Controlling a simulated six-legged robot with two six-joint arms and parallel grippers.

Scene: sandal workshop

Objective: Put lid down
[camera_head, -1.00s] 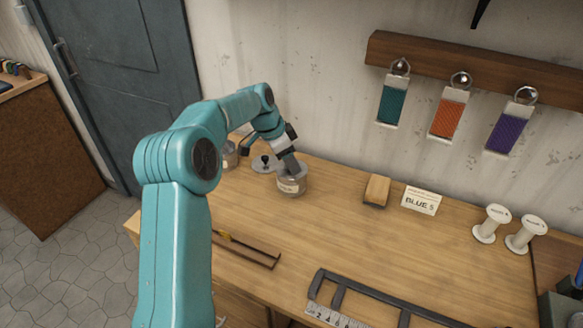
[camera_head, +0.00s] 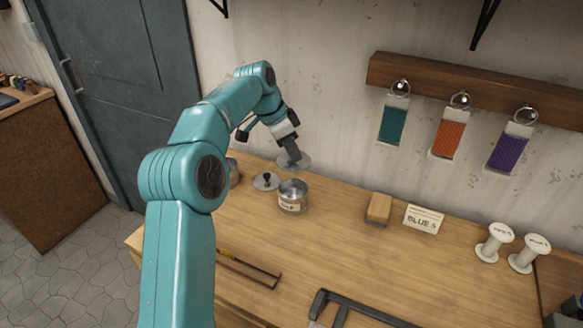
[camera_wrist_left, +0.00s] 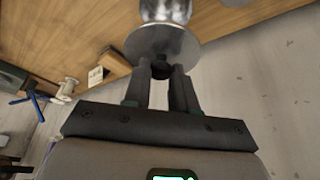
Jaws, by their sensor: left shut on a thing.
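My left gripper (camera_head: 290,153) is shut on a grey metal lid (camera_head: 304,163) and holds it by its knob. The lid is beyond the open pot, close to the wall. The wrist view shows the lid (camera_wrist_left: 185,48) as a disc just past my fingertips (camera_wrist_left: 168,72). A silvery labelled pot (camera_head: 292,200) stands upright on the table with its top open; it also shows in the wrist view (camera_wrist_left: 165,8). Whether the held lid touches the table, I cannot tell. My right gripper is not in view.
A second lid with a dark knob (camera_head: 262,185) lies left of the pot. Another pot (camera_head: 234,172) is partly hidden by my arm. A wooden block (camera_head: 379,208), a BLUE 5 card (camera_head: 423,219) and white spools (camera_head: 494,243) stand to the right.

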